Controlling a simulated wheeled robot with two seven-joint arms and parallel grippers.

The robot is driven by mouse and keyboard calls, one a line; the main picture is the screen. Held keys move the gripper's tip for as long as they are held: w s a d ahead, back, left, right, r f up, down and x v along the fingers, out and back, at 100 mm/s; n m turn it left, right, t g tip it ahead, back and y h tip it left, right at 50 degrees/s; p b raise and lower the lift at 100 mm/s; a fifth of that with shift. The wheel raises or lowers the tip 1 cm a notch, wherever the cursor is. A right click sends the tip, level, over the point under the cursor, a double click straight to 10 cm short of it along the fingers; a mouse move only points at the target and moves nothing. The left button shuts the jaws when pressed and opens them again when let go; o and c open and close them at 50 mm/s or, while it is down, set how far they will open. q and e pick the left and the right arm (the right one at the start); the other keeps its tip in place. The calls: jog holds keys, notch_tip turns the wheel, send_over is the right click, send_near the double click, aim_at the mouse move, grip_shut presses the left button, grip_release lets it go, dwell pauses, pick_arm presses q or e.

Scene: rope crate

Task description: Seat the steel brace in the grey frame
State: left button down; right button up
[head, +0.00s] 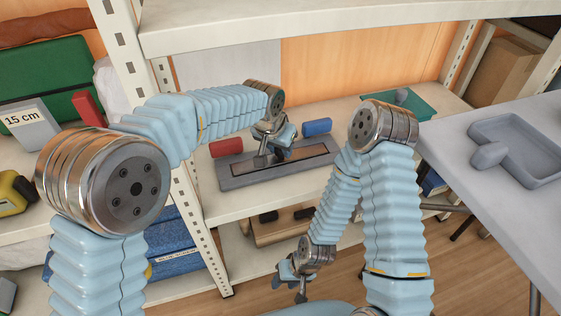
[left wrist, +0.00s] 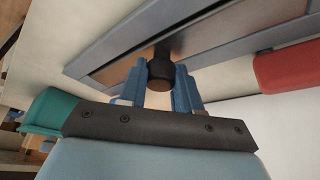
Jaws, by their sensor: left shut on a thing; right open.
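The grey frame (head: 228,183) lies on the middle shelf board, and its rim also shows in the left wrist view (left wrist: 235,45). The steel brace (head: 312,150) looks like a shiny dark plate lying within the frame's outline, with a black knob (left wrist: 160,75) standing up from it. My left gripper (head: 265,153) is over the frame, shut on the knob. I cannot tell whether the brace is flush in the frame, as the gripper hides its middle. My right gripper (head: 298,285) is open and empty, low in front of the shelf, well apart from the frame.
A red block (head: 226,146) and a blue block (head: 317,127) lie behind the frame. A teal tray (head: 425,107) stands at the shelf's right. Shelf uprights and the board above bound the space. A grey table (head: 470,185) with a moulded tray is at right.

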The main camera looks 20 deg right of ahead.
pick_arm(q)
jog(key=shift+f, duration=0.1)
jog(key=c, duration=0.7)
grip_release()
jog(key=v, duration=0.7)
jog(key=shift+s+a, duration=0.1)
